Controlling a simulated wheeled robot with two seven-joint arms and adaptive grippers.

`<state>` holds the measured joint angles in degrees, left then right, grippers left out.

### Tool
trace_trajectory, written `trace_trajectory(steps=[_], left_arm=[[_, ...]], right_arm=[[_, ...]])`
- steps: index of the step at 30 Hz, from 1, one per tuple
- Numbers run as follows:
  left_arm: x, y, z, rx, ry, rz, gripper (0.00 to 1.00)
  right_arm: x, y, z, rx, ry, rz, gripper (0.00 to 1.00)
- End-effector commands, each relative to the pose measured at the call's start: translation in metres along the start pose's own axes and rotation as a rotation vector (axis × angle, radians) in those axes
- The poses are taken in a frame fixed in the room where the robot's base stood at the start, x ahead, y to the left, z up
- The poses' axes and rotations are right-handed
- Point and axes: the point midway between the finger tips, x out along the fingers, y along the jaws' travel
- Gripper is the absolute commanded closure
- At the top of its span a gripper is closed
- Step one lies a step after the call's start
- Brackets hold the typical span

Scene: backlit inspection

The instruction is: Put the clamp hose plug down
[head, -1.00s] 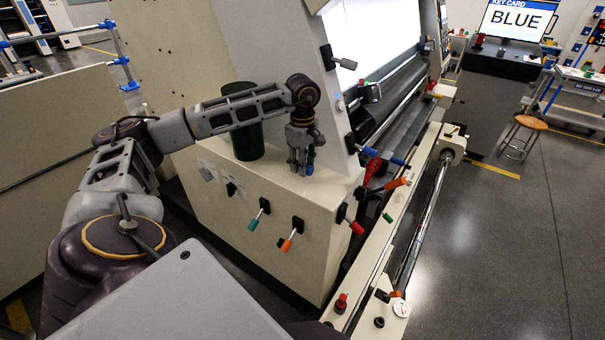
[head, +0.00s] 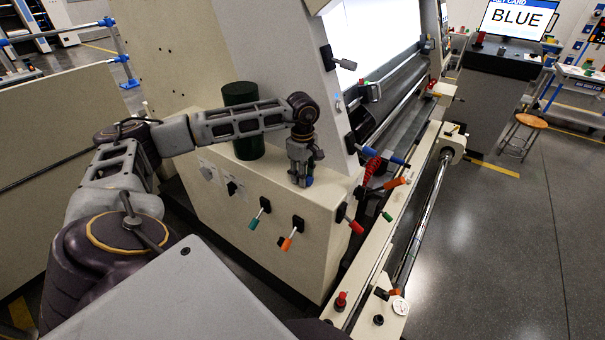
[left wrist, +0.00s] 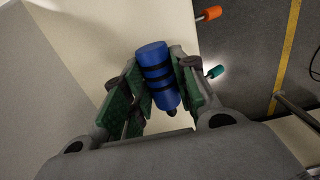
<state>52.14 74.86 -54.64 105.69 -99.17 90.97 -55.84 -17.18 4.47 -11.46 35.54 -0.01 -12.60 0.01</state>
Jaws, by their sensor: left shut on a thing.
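The clamp hose plug is a blue cylinder with dark bands, seen in the left wrist view (left wrist: 158,72) between the green-padded fingers of my left gripper (left wrist: 152,92). In the head view my left gripper (head: 301,178) points down over the cream ledge of the machine (head: 270,178), near its front edge. Only a small blue bit of the plug (head: 308,181) shows there at the fingertips. I cannot tell whether the plug touches the ledge. My right gripper is not in view.
A dark green cylinder (head: 248,148) stands on the ledge behind my left forearm. A blue-handled lever (head: 370,152) is right of the gripper.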

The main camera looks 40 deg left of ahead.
Motion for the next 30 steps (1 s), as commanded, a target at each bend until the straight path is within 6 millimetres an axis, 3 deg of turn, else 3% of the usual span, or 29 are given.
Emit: trace_trajectory(steps=[11, 12, 17, 30], left_arm=[[0.0036, 0.0002, 0.0002, 0.000, 0.000, 0.001, 0.96], [0.0036, 0.0002, 0.0001, 0.000, 0.000, 0.000, 0.69], [0.0030, 0.0002, 0.0001, 0.000, 0.000, 0.000, 0.50], [0.0012, 0.0002, 0.0001, 0.000, 0.000, 0.001, 0.50]], right_arm=[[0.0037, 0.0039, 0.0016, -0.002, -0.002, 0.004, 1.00], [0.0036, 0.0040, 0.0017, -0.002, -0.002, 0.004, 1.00], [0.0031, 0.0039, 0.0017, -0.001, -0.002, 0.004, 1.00], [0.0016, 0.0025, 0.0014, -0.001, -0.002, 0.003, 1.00]])
